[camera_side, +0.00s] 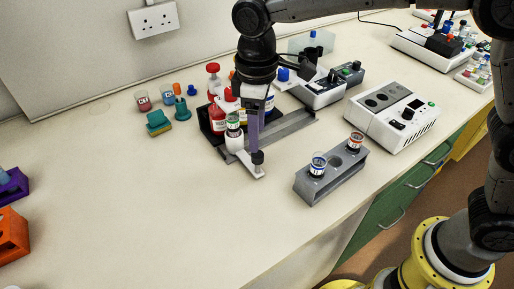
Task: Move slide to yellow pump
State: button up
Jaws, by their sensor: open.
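The slide (250,164) looks like a pale plate with a narrow handle, at the front of a grey rail (290,127). A vial with a green band (233,125) stands at its back end. My gripper (257,157) points down over the handle and is open; its fingers overlap in this view. I cannot tell whether it touches the handle. Red-topped bottles (218,121) stand behind the vial. A blue cap (283,74) shows right of my wrist. The yellow pump is largely hidden behind my arm; only small yellow-orange patches show there.
A grey block (334,182) holding blue-banded and red-banded vials stands to the right. A white instrument (392,112) and a smaller box (326,87) are behind it. A teal object (158,122) stands left of the bottles.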

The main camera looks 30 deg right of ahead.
notch_tip(320, 180, down, 6)
jog(key=shift+f, duration=0.1)
dwell(0.4)
grip_shut()
dwell(1.2)
